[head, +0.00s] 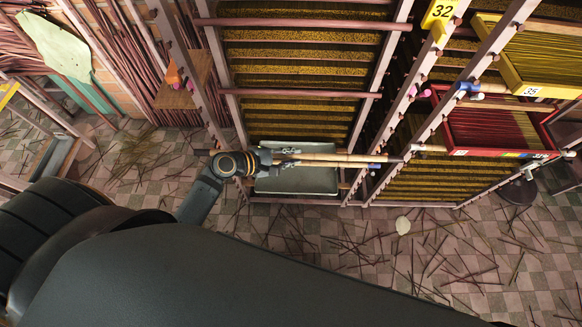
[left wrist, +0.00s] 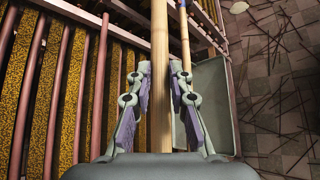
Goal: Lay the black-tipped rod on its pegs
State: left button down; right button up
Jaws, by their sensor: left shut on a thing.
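My left gripper (head: 289,155) is at the lower end of the rack, and its arm covers the lower left of the head view. In the left wrist view the gripper (left wrist: 161,85) is shut around a thick pale bamboo rod (left wrist: 160,35). In the head view the rod (head: 335,156) runs right from the fingers toward the slanted posts, where its end looks dark. A thinner pale rod (left wrist: 186,45) runs beside it, outside the right finger. I cannot tell whether the held rod touches any pegs. The slanted posts carry short pegs, some with pink or blue ends. My right gripper is out of view.
A grey tray (head: 300,181) lies below the held rod. Red-brown bars (head: 290,94) cross the rack above it. A red bin (head: 487,153) and a yellow bin (head: 510,79) stand at the right. Thin sticks litter the checkered floor (head: 440,245).

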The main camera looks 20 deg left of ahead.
pick_arm(q)
jog(key=w+a+f+b, duration=0.1)
jog(key=w+f+b, duration=0.3)
jog(key=w+b, duration=0.1)
jog(key=shift+w+a, duration=0.4)
jog(key=shift+w, duration=0.25)
jog(key=shift+r, duration=0.1)
jog(key=c, duration=1.1)
grip_release()
jog(key=shift+c, duration=0.2)
jog(key=shift+o, duration=0.4)
jog(key=shift+o, duration=1.2)
